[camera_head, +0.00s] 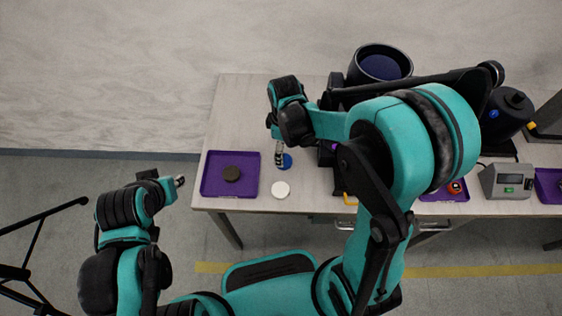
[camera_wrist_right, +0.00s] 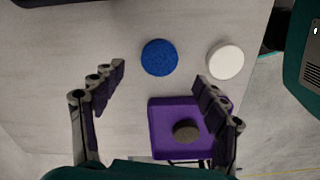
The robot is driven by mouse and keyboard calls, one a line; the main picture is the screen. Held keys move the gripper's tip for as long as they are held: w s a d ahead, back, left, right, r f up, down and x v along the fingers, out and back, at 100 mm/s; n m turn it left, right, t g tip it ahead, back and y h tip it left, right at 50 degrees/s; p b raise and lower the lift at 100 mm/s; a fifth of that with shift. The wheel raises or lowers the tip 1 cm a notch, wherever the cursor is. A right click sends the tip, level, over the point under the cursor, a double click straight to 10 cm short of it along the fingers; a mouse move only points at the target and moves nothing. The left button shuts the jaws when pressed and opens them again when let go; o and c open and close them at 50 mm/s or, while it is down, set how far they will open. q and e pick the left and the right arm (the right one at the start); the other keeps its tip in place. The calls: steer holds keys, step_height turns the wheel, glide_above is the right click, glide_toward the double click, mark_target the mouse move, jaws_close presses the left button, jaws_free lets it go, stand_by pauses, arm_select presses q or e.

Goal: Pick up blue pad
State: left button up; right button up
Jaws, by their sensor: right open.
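The round blue pad (camera_head: 287,161) lies on the table, partly hidden by my right gripper (camera_head: 280,153) in the head view. In the right wrist view the whole blue pad (camera_wrist_right: 159,57) shows, flat on the table just beyond the fingertips and roughly centred between them. My right gripper (camera_wrist_right: 160,73) is open, with nothing between its fingers. My left gripper (camera_head: 180,181) is off the table's left front side, away from the pad; its opening is too small to make out.
A round white pad (camera_head: 281,190) lies near the front edge, close to the blue pad. A black can with a blue inside (camera_head: 381,67) stands behind. A grey device (camera_head: 505,182) is at the right.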

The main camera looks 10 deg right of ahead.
mark_target(287, 159)
step_height(287, 159, down, 6)
steer(key=b, duration=0.3)
steer(key=shift+d, duration=0.15)
steer(key=shift+r, duration=0.1)
steer(key=c, duration=0.9)
